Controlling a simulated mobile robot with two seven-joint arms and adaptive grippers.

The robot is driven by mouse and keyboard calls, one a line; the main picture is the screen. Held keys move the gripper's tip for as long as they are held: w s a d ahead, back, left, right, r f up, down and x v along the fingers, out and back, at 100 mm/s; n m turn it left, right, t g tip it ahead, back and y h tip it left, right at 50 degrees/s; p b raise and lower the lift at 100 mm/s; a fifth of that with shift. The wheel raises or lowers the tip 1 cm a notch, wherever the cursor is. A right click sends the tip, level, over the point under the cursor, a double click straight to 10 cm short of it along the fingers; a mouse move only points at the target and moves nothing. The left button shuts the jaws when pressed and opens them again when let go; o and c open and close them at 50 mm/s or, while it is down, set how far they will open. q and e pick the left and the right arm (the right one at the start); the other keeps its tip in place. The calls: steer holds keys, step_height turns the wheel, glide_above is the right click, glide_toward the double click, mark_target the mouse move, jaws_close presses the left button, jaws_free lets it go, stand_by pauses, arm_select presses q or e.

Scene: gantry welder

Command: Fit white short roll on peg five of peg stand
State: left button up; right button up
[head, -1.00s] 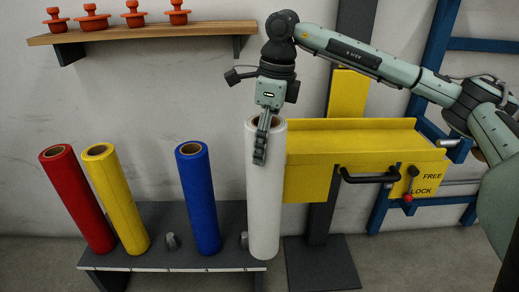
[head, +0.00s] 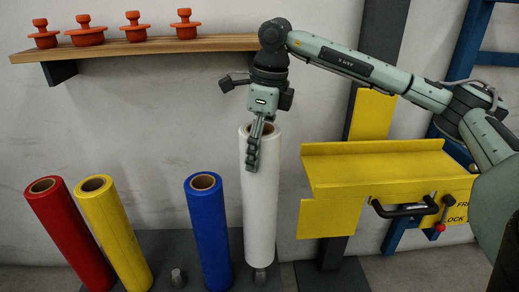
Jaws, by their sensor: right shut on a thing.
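The white roll (head: 262,205) hangs nearly upright from my right gripper (head: 255,155), which is shut on its top rim. One finger shows on the outside of the roll; the other is hidden. The dark peg stand (head: 158,252) is below. A grey peg (head: 260,277), the rightmost in view, shows just under the roll's lower end. Whether the peg tip has entered the core is hard to tell. My left gripper is not in view.
A red roll (head: 68,232), a yellow roll (head: 114,235) and a blue roll (head: 208,235) stand on the stand. A bare peg (head: 177,278) is left of the blue roll. A yellow tray (head: 385,168) with a black handle (head: 400,211) is at right.

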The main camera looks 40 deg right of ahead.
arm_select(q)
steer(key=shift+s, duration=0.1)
arm_select(e)
steer(key=shift+r, duration=0.1)
step_height(320, 180, down, 5)
steer(key=shift+w+r, duration=0.1)
steer(key=shift+f, duration=0.4)
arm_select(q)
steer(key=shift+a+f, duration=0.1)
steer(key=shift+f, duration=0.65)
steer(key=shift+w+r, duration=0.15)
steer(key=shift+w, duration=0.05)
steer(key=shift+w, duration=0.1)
arm_select(e)
steer(key=shift+f, duration=0.1)
